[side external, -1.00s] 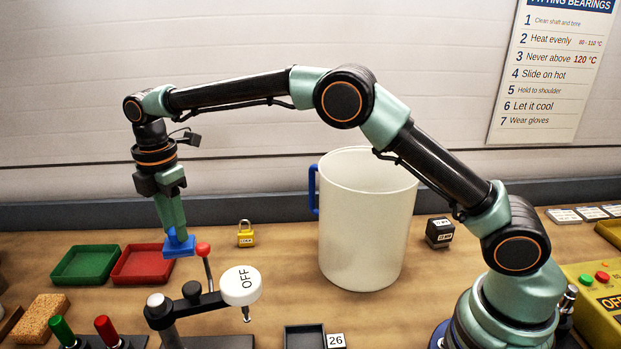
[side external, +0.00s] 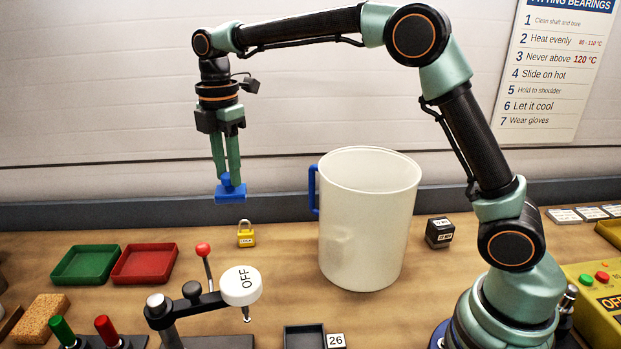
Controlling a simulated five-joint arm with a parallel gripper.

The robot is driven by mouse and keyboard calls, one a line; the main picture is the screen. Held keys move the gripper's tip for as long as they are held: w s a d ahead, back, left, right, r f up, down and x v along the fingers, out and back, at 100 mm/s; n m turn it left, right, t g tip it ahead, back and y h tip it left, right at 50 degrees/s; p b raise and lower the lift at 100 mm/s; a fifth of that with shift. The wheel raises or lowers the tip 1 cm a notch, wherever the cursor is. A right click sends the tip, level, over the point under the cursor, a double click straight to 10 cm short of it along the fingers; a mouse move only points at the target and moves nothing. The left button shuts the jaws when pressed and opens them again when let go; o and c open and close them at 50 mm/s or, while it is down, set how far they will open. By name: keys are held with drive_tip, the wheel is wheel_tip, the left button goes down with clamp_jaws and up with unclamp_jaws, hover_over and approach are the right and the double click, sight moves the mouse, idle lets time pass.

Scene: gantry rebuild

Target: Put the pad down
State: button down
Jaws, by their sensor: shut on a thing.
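The pad (side external: 231,193) is a small blue block with a raised grip on top. My gripper (side external: 226,176) is shut on this grip and holds the pad in the air, well above the table. The pad hangs roughly level, above and a little left of a yellow padlock (side external: 246,237) in the picture. Its underside is hidden.
A red tray (side external: 145,264) and a green tray (side external: 86,265) lie empty at the left. A clamp with a red-knobbed lever (side external: 204,250) and white OFF disc (side external: 241,286) stands in front. A large white jug (side external: 366,220) stands right of centre. A dark tray (side external: 304,338) lies at the front.

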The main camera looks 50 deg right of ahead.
drive_tip(key=s+d+f, duration=0.1)
drive_tip(key=s+d, duration=0.3)
drive_tip(key=d, duration=0.1)
drive_tip(key=shift+m, duration=0.3)
drive_tip(key=f, duration=1.9)
drive_tip(key=shift+w+a+f, duration=0.15)
drive_tip(key=shift+w+f, duration=0.05)
drive_tip(key=shift+f, duration=0.15)
drive_tip(key=shift+f, duration=0.15)
drive_tip(key=c, duration=0.6)
unclamp_jaws()
drive_tip(key=shift+o, duration=0.2)
wheel_tip(320, 180, up, 12)
drive_tip(key=shift+r, duration=0.2)
